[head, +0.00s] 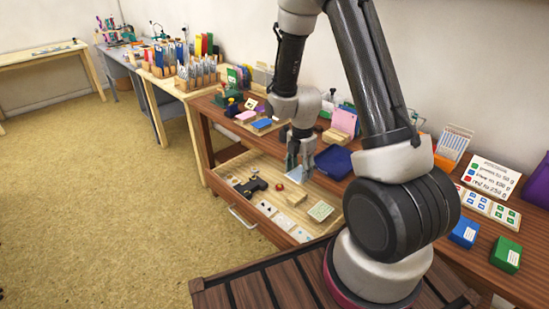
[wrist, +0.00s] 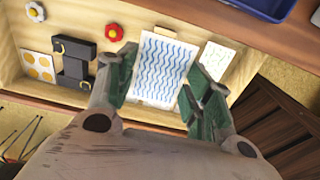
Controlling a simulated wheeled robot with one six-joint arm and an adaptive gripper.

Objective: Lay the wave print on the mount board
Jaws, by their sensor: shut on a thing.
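My gripper (wrist: 158,75) is shut on the wave print (wrist: 160,62), a pale sheet with blue wavy lines, between its green fingers. In the head view my gripper (head: 300,150) points down over the open drawer, and the wave print (head: 292,160) shows as a small pale blue sheet at its fingers. It is held above the drawer; the exact height is hard to tell. A pale tan edge shows just past the print in the wrist view, mostly hidden by it. I cannot tell for sure which thing is the mount board.
The open wooden drawer (head: 235,207) holds a black clip-shaped thing (wrist: 75,62), a red flower piece (wrist: 83,31), a white one (wrist: 116,31), a card with orange discs (wrist: 38,66) and a speckled pale card (wrist: 217,58). A blue tray (head: 335,163) stands on the bench.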

